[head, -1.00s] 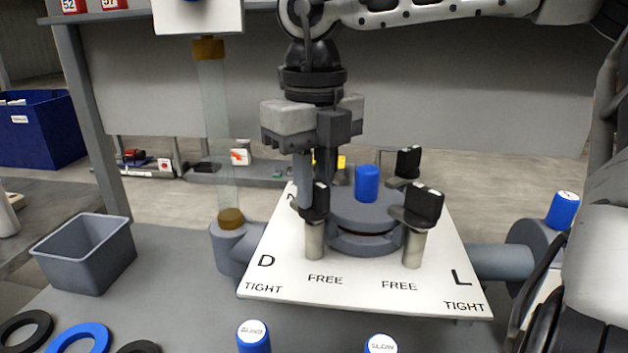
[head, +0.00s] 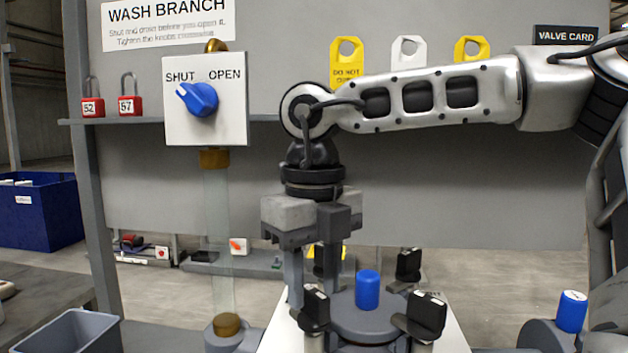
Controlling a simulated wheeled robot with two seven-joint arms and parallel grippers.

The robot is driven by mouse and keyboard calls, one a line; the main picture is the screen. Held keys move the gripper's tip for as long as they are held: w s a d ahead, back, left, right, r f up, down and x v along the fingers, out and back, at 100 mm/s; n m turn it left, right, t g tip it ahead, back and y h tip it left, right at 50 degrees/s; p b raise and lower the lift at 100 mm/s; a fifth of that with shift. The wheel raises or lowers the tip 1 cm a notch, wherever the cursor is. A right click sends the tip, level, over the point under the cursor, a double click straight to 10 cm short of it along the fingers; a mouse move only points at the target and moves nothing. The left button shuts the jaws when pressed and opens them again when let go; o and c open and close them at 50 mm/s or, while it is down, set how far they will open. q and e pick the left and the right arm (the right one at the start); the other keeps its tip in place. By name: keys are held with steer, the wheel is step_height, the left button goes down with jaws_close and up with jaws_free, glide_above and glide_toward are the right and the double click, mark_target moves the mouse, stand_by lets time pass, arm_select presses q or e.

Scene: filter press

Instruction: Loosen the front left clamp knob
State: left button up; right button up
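The front left clamp knob (head: 316,308) is a black handle on a post at the front left of the round grey filter housing (head: 372,318). My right gripper (head: 311,290) hangs down from above at this knob. Its two fingers are apart, one to the left of the handle and one behind it to the right. I cannot tell whether either finger touches the knob. The front right knob (head: 426,314) and a back right knob (head: 408,265) stand free; the back left one is mostly hidden behind the gripper. My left gripper is out of view.
A blue cap (head: 367,290) stands on the housing. A valve panel (head: 205,98) has its blue handle pointing to SHUT. Red padlocks (head: 126,105), a grey bin (head: 70,335) and a blue-capped fitting (head: 571,311) are around. The plate's lettering is out of frame.

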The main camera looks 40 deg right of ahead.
mark_target(314, 291)
step_height(314, 291, up, 14)
steer(key=p, duration=0.1)
steer(key=shift+p, duration=0.4)
stand_by(0.3)
